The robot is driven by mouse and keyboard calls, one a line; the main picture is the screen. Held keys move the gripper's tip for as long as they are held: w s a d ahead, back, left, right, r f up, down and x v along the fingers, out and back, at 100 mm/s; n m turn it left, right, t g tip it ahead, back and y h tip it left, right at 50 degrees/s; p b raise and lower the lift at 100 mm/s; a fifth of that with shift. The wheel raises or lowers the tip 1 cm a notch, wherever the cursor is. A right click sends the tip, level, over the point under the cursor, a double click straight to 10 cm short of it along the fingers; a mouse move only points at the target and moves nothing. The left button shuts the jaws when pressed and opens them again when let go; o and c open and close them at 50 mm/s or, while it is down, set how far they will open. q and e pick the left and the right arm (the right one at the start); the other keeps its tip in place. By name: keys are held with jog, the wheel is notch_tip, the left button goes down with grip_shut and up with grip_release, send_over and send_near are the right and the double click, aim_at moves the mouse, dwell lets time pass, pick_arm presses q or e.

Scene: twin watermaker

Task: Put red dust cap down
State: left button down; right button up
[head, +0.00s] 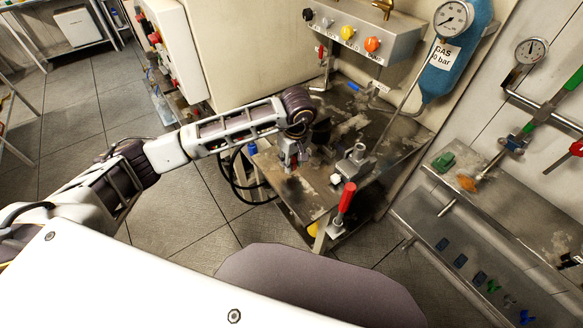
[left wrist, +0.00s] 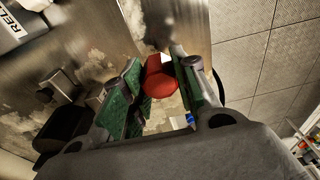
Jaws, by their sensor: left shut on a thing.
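My left gripper (head: 291,160) reaches in from the left, pointing down over the worn metal bench top (head: 325,180). In the left wrist view its green-padded fingers (left wrist: 160,84) are shut on the red dust cap (left wrist: 160,80), a round red piece between the fingertips. The metal top (left wrist: 95,40) lies beyond the cap. I cannot tell whether the cap touches it. In the head view the cap is mostly hidden by the gripper. My right gripper is not in view.
A red-handled lever (head: 346,203) stands at the bench's front corner, near a metal fitting (head: 355,162). A valve panel (head: 355,32) and blue gas cylinder (head: 455,55) are behind. A steel shelf (head: 500,205) with small coloured parts is at the right. Bare bench surface shows around the gripper.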

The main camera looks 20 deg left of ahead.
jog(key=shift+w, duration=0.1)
pick_arm(q)
jog(key=shift+f, duration=1.9)
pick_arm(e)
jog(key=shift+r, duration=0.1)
pick_arm(q)
jog(key=shift+f, duration=0.1)
jog(key=c, duration=1.1)
grip_release()
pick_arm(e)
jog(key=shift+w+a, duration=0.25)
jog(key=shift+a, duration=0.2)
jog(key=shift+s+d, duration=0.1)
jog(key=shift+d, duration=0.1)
